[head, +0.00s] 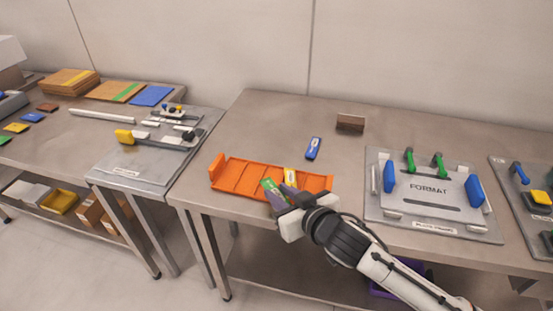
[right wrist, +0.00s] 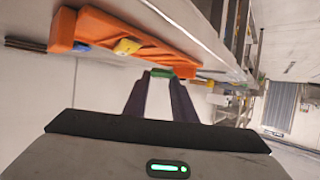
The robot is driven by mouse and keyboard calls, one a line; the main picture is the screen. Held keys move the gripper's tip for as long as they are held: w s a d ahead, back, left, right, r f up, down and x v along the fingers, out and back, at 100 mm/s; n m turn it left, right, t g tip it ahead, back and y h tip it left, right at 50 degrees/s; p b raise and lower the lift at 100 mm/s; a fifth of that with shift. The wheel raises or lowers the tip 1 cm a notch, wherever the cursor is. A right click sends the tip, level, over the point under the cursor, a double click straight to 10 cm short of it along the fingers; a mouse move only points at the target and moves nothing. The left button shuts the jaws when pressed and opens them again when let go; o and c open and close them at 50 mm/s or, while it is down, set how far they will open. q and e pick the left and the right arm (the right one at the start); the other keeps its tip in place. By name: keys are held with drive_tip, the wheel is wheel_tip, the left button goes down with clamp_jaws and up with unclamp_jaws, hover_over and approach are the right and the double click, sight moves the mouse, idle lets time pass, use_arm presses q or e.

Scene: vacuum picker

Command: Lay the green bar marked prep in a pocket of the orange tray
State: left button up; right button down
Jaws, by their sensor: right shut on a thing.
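The orange tray (head: 234,178) lies near the front edge of the middle table, divided into pockets. My right gripper (head: 279,194) is shut on the green bar (head: 268,186) at the tray's front, right of its middle. The right wrist view shows the green bar (right wrist: 161,72) between the dark fingertips, with the orange tray (right wrist: 75,28) at upper left. I cannot read the bar's label or tell whether it touches the tray. A yellow bar (head: 290,175) is in the tray, just right of the green one. My left gripper is not in view.
A blue bar (head: 313,148) and a brown block (head: 350,123) lie behind the tray. A metal plate marked FORMAT (head: 428,189), with green and blue handles, stands to the right. The table between tray and wall is mostly clear.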

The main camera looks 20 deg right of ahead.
drive_tip(key=w+d+r, duration=0.1)
drive_tip(key=w+r, duration=0.2)
drive_tip(key=w, duration=0.5)
drive_tip(key=f+b, duration=0.4)
drive_tip(key=b, duration=0.1)
drive_tip(key=f+b, duration=0.2)
drive_tip(key=shift+d+f, duration=0.15)
drive_tip(key=shift+d, duration=0.1)
drive_tip(key=shift+f+b, duration=0.1)
drive_tip(key=shift+b, duration=0.2)
drive_tip(key=shift+f, duration=0.2)
drive_tip(key=c, duration=1.4)
unclamp_jaws()
